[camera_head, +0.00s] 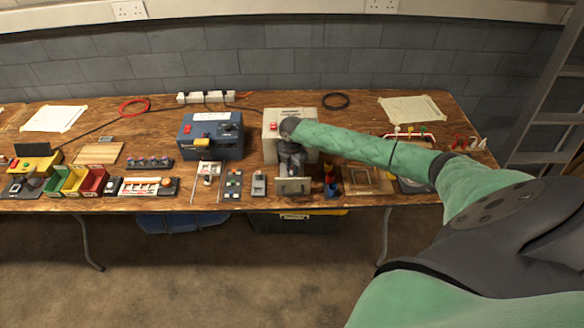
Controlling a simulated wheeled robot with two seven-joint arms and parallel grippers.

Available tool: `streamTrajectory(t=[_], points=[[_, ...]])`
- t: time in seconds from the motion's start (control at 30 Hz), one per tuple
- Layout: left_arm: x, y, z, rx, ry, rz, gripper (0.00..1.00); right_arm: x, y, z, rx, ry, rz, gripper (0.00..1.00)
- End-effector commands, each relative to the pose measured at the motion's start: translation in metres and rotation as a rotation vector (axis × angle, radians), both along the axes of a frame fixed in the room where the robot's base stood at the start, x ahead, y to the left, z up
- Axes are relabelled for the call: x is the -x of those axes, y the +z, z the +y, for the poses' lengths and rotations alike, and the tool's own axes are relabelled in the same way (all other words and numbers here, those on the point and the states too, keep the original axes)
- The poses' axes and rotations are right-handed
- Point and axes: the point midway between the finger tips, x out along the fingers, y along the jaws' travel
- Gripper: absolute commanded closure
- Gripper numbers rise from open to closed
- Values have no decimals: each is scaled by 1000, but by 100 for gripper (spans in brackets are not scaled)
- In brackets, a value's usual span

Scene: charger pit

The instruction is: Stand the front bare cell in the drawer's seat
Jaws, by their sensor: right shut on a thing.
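My right gripper (291,165) reaches in from the right, pointing down in front of a pale box with a red button (272,127). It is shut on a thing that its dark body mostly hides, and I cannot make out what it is. A flat grey-beige panel (294,187), which may be the drawer's front, stands just below the fingers near the table's front edge. I cannot tell whether the gripper touches it. The seat is hidden. Small parts lie left of the gripper on a narrow dark tray (232,184) and a small grey block (259,184); I cannot tell which are bare cells. My left gripper is out of view.
A blue box (212,146) stands left of the pale box. Red and blue items (330,181) and a wooden frame (367,181) lie close right of the gripper. Coloured bins (76,181) are at the far left.

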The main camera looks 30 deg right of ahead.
Motion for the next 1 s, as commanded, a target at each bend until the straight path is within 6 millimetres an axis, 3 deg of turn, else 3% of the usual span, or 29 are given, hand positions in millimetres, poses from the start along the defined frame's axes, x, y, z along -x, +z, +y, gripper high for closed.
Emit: streamTrajectory(t=[0.17,0.6,0.97,1.0], points=[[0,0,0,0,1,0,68,0,0,0,0,0,0,100],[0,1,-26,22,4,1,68,0,-4,0,0,0,0,100],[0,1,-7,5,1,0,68,0,-6,0,0,0,0,100],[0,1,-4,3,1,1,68,0,-6,0,0,0,0,73]])
